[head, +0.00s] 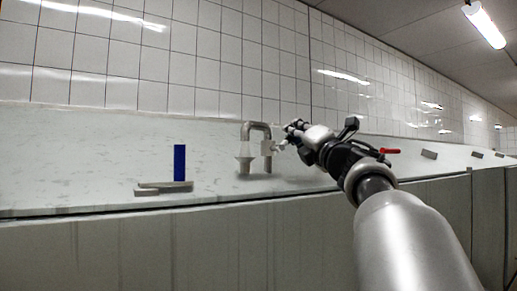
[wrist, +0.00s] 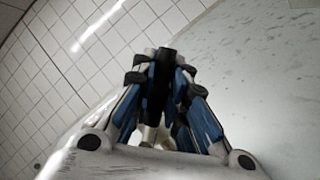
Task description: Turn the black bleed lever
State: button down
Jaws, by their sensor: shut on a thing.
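The black bleed lever (wrist: 162,75) stands between the fingers of my gripper (wrist: 166,85) in the wrist view, its dark end reaching past the fingertips. The fingers are shut on it from both sides. In the head view my gripper (head: 291,134) is at the right side of a bent metal pipe fitting (head: 257,127) on the counter. There the lever is hidden or too small to tell from the dark fingers. In the wrist view a pale metal piece (wrist: 149,134) shows below the lever, between the fingers.
A blue upright block (head: 180,162) on a flat grey piece (head: 160,189) stands left of the fitting on the pale counter (head: 80,160). A red handle (head: 390,151) shows right of my arm. Small dark pieces (head: 429,154) lie farther right. A tiled wall rises behind.

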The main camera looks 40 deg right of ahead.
jog(key=shift+w+a+r+n+t+y+b, duration=0.1)
jog(key=shift+a+r+n+t+y+b, duration=0.2)
jog(key=shift+n+y, duration=0.6)
jog(key=shift+s+a+r+n+t+y+b, duration=0.15)
jog(key=shift+a+r+n+y+b, duration=0.15)
jog(key=shift+n, duration=1.05)
jog(key=shift+w+a+r+n+t+y+b, duration=0.15)
jog(key=shift+a+r+n+t+y, duration=0.2)
jog(key=shift+n+y, duration=0.6)
jog(key=shift+a+f+n+h, duration=0.1)
jog(key=shift+n+h, duration=0.15)
jog(key=shift+n, duration=0.05)
jog(key=c, duration=1.6)
grip_release()
jog(key=shift+o, duration=0.2)
jog(key=v, duration=1.2)
